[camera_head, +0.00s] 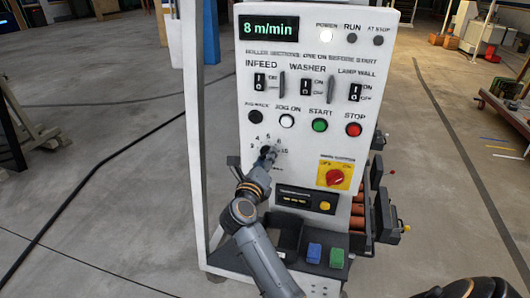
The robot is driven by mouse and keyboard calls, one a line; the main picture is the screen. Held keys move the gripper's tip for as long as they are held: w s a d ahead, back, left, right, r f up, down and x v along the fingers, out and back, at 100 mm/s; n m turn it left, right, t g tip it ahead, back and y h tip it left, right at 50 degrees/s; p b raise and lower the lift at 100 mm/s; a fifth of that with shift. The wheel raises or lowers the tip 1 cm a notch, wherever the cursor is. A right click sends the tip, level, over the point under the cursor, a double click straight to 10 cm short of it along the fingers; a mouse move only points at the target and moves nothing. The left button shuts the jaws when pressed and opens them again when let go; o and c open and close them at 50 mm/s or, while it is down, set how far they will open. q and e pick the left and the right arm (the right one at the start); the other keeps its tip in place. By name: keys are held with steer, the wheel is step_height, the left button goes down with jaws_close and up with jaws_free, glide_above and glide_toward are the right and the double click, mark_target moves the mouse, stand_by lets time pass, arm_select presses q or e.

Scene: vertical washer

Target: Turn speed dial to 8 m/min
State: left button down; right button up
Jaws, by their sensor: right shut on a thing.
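The white control panel (290,80) of the washer stands upright in front of me. Its display (268,27) at the top left reads 8 m/min in green. My right gripper (267,156) is at the speed dial, low on the panel's left side, and is shut on it. The dial itself is mostly hidden behind the gripper. Some of the scale numbers show around it, and the pointer's position cannot be made out. My left gripper is not in view.
Near the dial are a green START button (320,125), a red STOP button (353,129) and a red rotary switch on a yellow plate (348,177). A tray below holds a blue block (314,252) and a green block (337,257). Open floor lies left.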

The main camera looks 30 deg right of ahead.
steer(key=shift+r+n, duration=0.1)
steer(key=shift+n, duration=0.2)
steer(key=o, duration=1.1)
steer(key=shift+d, duration=0.1)
steer(key=shift+o, duration=0.2)
steer(key=v, duration=0.7)
steer(key=shift+s, duration=0.15)
